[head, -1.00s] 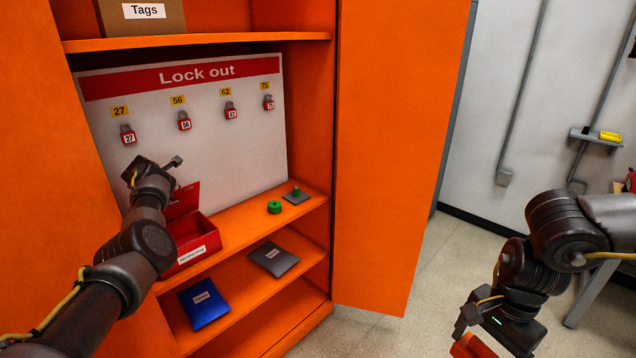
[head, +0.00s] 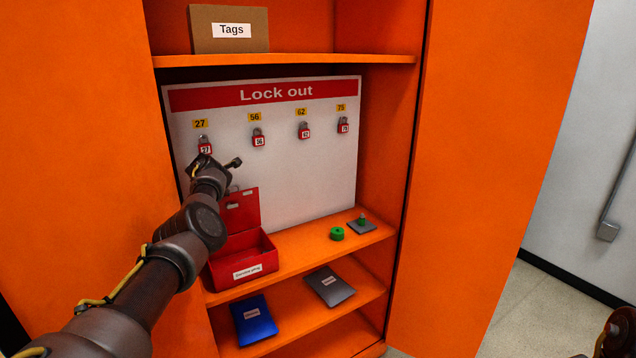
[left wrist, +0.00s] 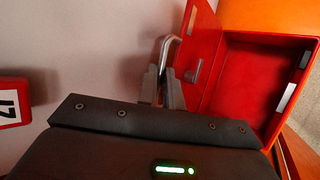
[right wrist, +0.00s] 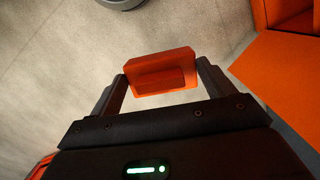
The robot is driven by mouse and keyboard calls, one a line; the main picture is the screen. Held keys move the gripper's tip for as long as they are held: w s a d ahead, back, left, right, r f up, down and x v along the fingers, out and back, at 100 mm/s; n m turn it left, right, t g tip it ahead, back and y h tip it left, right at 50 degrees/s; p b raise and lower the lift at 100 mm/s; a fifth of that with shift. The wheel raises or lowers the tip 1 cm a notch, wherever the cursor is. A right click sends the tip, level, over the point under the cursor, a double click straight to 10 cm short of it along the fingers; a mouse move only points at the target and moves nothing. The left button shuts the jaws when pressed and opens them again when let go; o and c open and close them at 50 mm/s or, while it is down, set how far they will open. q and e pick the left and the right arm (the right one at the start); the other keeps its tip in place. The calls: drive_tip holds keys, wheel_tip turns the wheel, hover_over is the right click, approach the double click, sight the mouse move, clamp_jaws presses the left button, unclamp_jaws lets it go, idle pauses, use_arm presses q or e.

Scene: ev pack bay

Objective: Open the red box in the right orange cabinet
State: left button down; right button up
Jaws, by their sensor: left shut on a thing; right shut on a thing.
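The red box (head: 238,270), labelled "Service plug", stands on the middle shelf of the orange cabinet. Its lid (head: 240,209) stands open, tilted up at the back, and the inside looks empty in the left wrist view (left wrist: 262,80). My left gripper (head: 234,163) is above the box, in front of the lockout board. In the left wrist view its fingers (left wrist: 162,88) are shut on a bent grey metal piece (left wrist: 168,48) beside the lid; what it belongs to is unclear. My right gripper (right wrist: 161,74) is shut on an orange-red block (right wrist: 160,66) over the floor.
Red padlocks hang on the lockout board (head: 300,180) behind my left gripper. A green ring (head: 337,234) and a grey plate with a green peg (head: 361,227) sit right of the box. Blue (head: 255,322) and grey (head: 329,287) packets lie below. The open cabinet door (head: 490,170) stands right.

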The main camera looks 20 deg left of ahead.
use_arm(q)
drive_tip(key=shift+r, duration=0.1)
drive_tip(key=c, duration=1.5)
unclamp_jaws()
drive_tip(key=shift+c, duration=0.2)
use_arm(e)
drive_tip(key=shift+s, duration=0.1)
use_arm(q)
drive_tip(key=shift+s, duration=0.15)
use_arm(e)
drive_tip(key=shift+f, duration=0.1)
drive_tip(key=shift+f+b, duration=0.2)
drive_tip(key=shift+b, duration=0.1)
drive_tip(key=shift+f, duration=0.15)
drive_tip(key=shift+f+b, duration=0.8)
drive_tip(key=shift+b, duration=0.2)
use_arm(q)
drive_tip(key=v, duration=0.7)
drive_tip(key=shift+d+r, duration=0.15)
drive_tip(key=shift+r, duration=0.05)
drive_tip(key=shift+f, duration=0.15)
